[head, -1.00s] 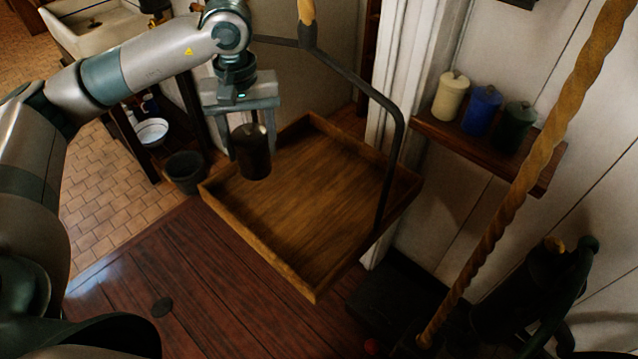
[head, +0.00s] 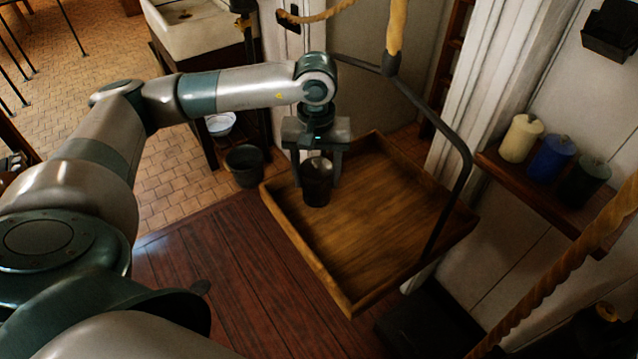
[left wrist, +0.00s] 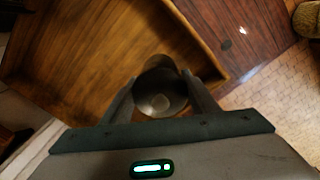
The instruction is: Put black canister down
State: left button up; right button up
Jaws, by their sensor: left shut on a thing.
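The black canister (head: 317,184) is upright between the fingers of my left gripper (head: 318,172), at the left back part of the wooden tray (head: 380,215). My left gripper is shut on the canister. In the left wrist view the canister (left wrist: 160,90) shows from above between the two fingers, near a corner of the tray (left wrist: 90,60). I cannot tell whether its base touches the tray floor. My right gripper is not in view.
The tray hangs from a dark metal bar (head: 455,150). A shelf (head: 540,195) at the right holds cream (head: 521,139), blue (head: 551,157) and dark green (head: 584,184) canisters. A dark bucket (head: 245,165) stands left of the tray. The rest of the tray is bare.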

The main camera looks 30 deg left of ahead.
aim_at(317, 189)
pick_arm(q)
jog(key=shift+f, duration=0.15)
jog(key=shift+f, duration=0.1)
notch_tip(317, 189, down, 2)
jog(key=shift+f+p, duration=0.25)
jog(key=shift+p, duration=0.55)
jog(key=shift+f, duration=0.5)
jog(key=shift+f, duration=0.15)
jog(key=o, duration=1.4)
